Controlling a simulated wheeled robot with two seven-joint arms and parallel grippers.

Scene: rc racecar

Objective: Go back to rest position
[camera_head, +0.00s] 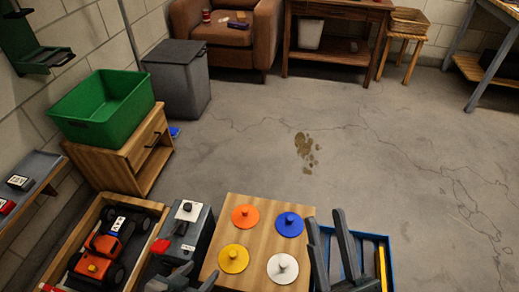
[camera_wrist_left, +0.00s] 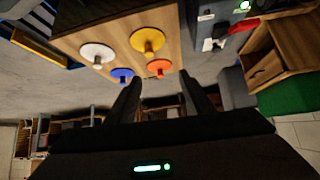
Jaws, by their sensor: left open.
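My left gripper (camera_head: 184,274) shows only partly at the bottom edge of the head view, by the grey box. In the left wrist view its two dark fingers (camera_wrist_left: 163,88) are apart with nothing between them. My right gripper (camera_head: 325,217) has two grey fingers apart and empty, beside the right edge of the wooden board and over the blue tray. The wooden board (camera_head: 262,247) carries knobbed discs: orange (camera_head: 245,217), blue (camera_head: 289,224), yellow (camera_head: 233,258) and white (camera_head: 282,268). An orange and black racecar (camera_head: 106,246) sits in a wooden tray (camera_head: 152,208) at left.
A grey box (camera_head: 205,232) with a red switch (camera_head: 160,246) stands between car and board. The blue tray (camera_head: 387,262) is at right. A green bin (camera_head: 104,107) sits on a wooden cabinet (camera_head: 115,172). The floor beyond is mostly clear; a brown stain (camera_head: 306,150) marks it.

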